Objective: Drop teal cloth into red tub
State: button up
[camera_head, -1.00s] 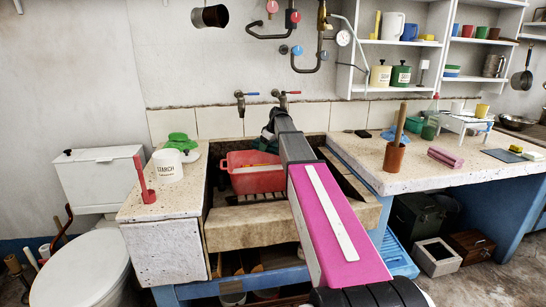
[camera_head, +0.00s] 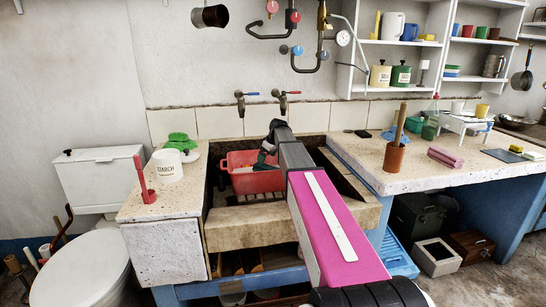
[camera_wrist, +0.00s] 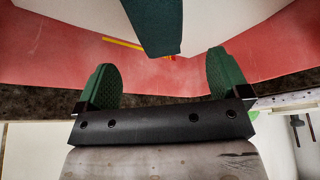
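The red tub (camera_head: 242,181) sits in the stone trough, partly hidden by my arm in the head view. Its red wall (camera_wrist: 45,55) spans the wrist view. My gripper (camera_wrist: 160,62) is open, its two green finger pads wide apart, and is over the tub's right part (camera_head: 264,158) in the head view. A dark teal piece, apparently the teal cloth (camera_wrist: 145,20), shows beyond and between the fingertips in the wrist view. No finger visibly touches it. I cannot tell whether it rests on the tub's bottom.
The stone trough (camera_head: 240,232) has a high front edge. Two taps (camera_head: 240,96) stick out above it. A starch tin (camera_head: 168,165) and red brush (camera_head: 145,180) stand on the left counter. A brown pot (camera_head: 394,157) with a wooden handle stands on the right counter.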

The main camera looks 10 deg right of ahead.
jog(key=v, duration=1.1)
dwell(0.3)
send_over(267, 166)
notch_tip(267, 166, down, 10)
jog(key=shift+s+f, duration=0.1)
notch_tip(267, 166, up, 4)
jog(key=shift+f, duration=0.1)
dwell(0.3)
